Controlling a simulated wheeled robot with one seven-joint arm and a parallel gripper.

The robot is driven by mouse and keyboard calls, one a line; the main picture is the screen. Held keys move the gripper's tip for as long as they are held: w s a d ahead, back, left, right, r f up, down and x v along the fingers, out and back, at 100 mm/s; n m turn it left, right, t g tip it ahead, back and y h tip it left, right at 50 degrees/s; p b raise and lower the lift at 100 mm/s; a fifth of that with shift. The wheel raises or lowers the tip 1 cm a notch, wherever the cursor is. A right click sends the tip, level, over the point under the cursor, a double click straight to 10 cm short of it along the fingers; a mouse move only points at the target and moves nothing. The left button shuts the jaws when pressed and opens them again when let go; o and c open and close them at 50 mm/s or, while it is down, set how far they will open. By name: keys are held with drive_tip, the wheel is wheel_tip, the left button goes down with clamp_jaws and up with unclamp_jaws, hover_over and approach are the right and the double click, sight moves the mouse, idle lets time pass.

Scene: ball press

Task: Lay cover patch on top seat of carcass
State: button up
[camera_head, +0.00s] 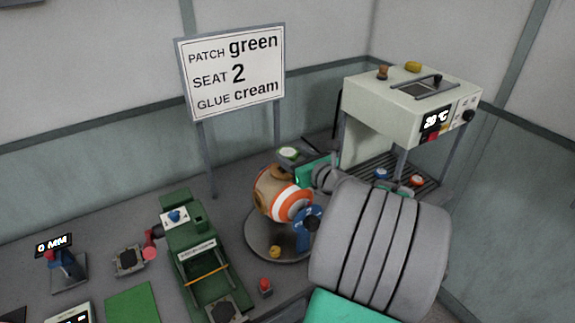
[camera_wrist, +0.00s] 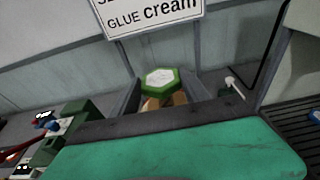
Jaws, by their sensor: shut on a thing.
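The cover patch (camera_head: 289,152) is a small green piece with a pale top. In the wrist view the patch (camera_wrist: 160,80) is hexagonal with a green rim and sits between my fingertips. My gripper (camera_head: 293,156) is shut on it. The carcass (camera_head: 268,193) is a brown, orange and white ball on a round grey stand (camera_head: 262,241). The patch is above the upper right of the ball in the head view. Brown surface of the carcass (camera_wrist: 165,102) shows just below the patch in the wrist view. I cannot tell whether they touch. My arm hides part of the right side.
A sign (camera_head: 232,70) reads patch green, seat 2, glue cream. A blue knob (camera_head: 308,222) is beside the ball. A green press-like machine (camera_head: 200,255) stands left. A white heater box (camera_head: 405,105) showing 20 °C stands behind right, over a dark rack (camera_head: 425,190).

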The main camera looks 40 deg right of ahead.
sight(288, 174)
drive_tip(key=f, duration=0.1)
drive_tip(key=w+f, duration=0.1)
drive_tip(key=f, duration=0.1)
drive_tip(key=w+f, duration=0.1)
drive_tip(key=shift+f+p, duration=0.4)
drive_tip(key=shift+f, duration=0.3)
drive_tip(key=shift+f, duration=0.1)
drive_tip(key=o, duration=1.3)
